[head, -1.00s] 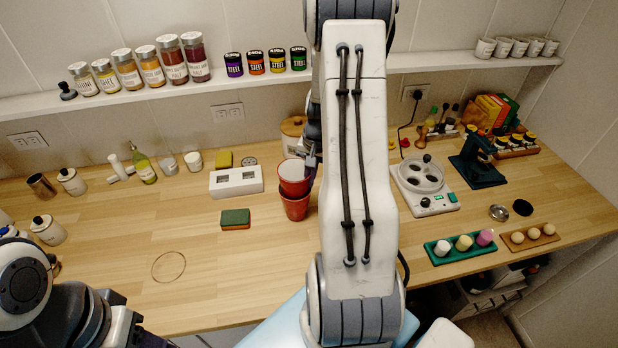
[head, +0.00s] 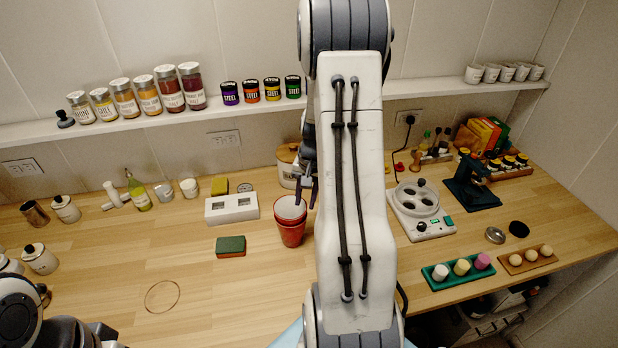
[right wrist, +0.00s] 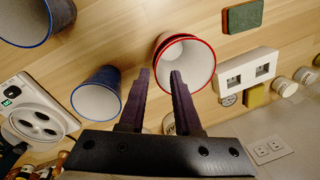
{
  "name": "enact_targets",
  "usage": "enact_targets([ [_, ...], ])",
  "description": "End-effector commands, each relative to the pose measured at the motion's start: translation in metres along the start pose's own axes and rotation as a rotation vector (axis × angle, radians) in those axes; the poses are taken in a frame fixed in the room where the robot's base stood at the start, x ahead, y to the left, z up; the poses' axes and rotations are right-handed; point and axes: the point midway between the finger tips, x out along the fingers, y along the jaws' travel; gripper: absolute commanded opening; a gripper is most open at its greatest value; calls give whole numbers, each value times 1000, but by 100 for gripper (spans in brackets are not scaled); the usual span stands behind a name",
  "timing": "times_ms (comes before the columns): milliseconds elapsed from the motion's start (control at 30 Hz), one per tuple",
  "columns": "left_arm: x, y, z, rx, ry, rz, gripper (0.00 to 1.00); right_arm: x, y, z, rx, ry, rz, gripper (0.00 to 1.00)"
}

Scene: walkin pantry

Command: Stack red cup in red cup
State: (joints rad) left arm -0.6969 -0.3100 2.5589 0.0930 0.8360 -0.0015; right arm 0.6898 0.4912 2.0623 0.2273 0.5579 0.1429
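Two red cups stand on the wooden counter in the head view, the upper red cup (head: 290,212) sitting inside the lower red cup (head: 292,237). The upper one shows its white inside. In the right wrist view their two red rims lie close together, with the upper cup (right wrist: 187,62) nested in the other. My right gripper (head: 307,192) is just above the cups' rim at its right side. In the right wrist view its fingers (right wrist: 160,75) are apart, with nothing clearly held between them. My left gripper is out of view; only part of its arm shows at lower left.
Two blue cups (right wrist: 97,93) (right wrist: 40,18) stand near my right gripper in the right wrist view. A white socket block (head: 232,208) and a green sponge (head: 231,246) lie left of the cups. A lidded canister (head: 287,165) stands behind. The counter's front left is mostly clear.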

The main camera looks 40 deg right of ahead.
Motion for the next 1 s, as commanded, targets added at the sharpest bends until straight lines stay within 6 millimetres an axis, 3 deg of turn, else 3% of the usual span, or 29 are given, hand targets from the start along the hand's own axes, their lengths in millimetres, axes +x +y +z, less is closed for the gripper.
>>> enact_targets([
  [300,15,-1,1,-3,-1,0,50,-70,0,-1,0,7,-1,32],
  [500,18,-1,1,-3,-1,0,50,-96,0,0,-1,3,0,32],
  [833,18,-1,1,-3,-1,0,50,-103,-4,4,-15,-1,1,32],
  [933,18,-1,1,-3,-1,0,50,-103,-25,23,-97,-8,3,32],
  [1000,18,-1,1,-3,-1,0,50,-102,-50,50,-206,-17,4,32],
])
